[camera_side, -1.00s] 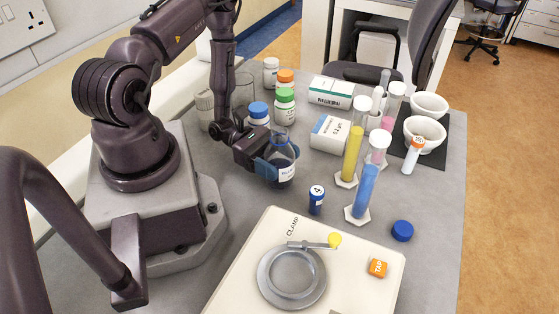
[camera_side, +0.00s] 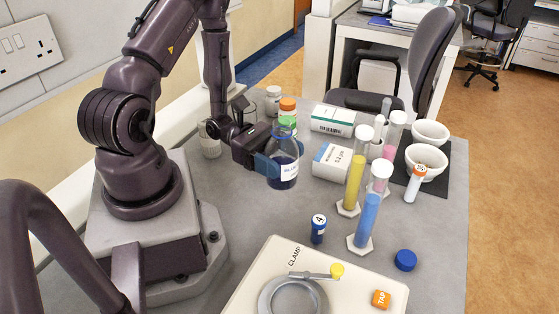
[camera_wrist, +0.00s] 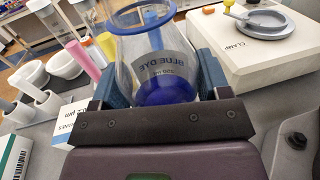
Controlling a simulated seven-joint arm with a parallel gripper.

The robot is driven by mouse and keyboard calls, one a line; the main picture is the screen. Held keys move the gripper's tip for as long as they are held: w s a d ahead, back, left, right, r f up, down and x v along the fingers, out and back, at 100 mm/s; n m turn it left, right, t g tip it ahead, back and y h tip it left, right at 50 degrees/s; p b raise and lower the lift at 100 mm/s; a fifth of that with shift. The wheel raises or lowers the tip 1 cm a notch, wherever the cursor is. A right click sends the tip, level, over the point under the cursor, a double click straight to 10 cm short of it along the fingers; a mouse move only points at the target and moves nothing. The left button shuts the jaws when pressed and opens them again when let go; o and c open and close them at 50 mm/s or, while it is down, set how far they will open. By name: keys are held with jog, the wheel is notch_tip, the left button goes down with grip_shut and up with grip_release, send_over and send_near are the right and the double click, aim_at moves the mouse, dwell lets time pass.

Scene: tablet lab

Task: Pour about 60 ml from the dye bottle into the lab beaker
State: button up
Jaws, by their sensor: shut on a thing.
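The dye bottle (camera_side: 284,178) is clear glass with dark blue liquid low inside and a white label. It stands upright and uncapped in the side view, apparently held above the table. In the wrist view the bottle (camera_wrist: 165,92) shows the words BLUE DYE. My gripper (camera_side: 277,164) is shut around its body, with blue fingers on either side; my gripper (camera_wrist: 162,86) also shows in the wrist view. A pale glass-like vessel (camera_side: 209,143) stands behind my arm, partly hidden. I cannot tell whether it is the lab beaker.
Tall cylinders of yellow (camera_side: 354,185) and blue liquid (camera_side: 366,220) stand right of the bottle. A blue vial (camera_side: 318,230) and a clamp plate (camera_side: 255,290) are in front. White boxes (camera_side: 331,162) and several capped jars are behind. A blue cap (camera_side: 405,260) lies at right.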

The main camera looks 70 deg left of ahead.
notch_tip(320, 180, up, 22)
jog(key=r, duration=0.1)
jog(key=s+d+f+m+g+h, duration=0.25)
jog(key=s+f+m+g, duration=0.6)
jog(key=g, duration=0.45)
jog(key=s+a+f+m+g+y, duration=0.2)
jog(key=s+a+m+g+y, duration=0.6)
jog(key=m+g, duration=0.3)
jog(key=a+r+m+g+y, duration=0.3)
jog(key=a+m+y, duration=0.5)
jog(key=a+y, duration=0.55)
jog(key=w+a+r+m+t+y, duration=0.65)
jog(key=w+m+y, duration=0.2)
jog(key=y, duration=0.25)
jog(key=shift+t, duration=0.45)
jog(key=f, duration=1.1)
jog(key=s+f, duration=0.1)
jog(key=f, duration=0.5)
jog(key=shift+d+f, duration=0.15)
jog(key=shift+f, duration=0.2)
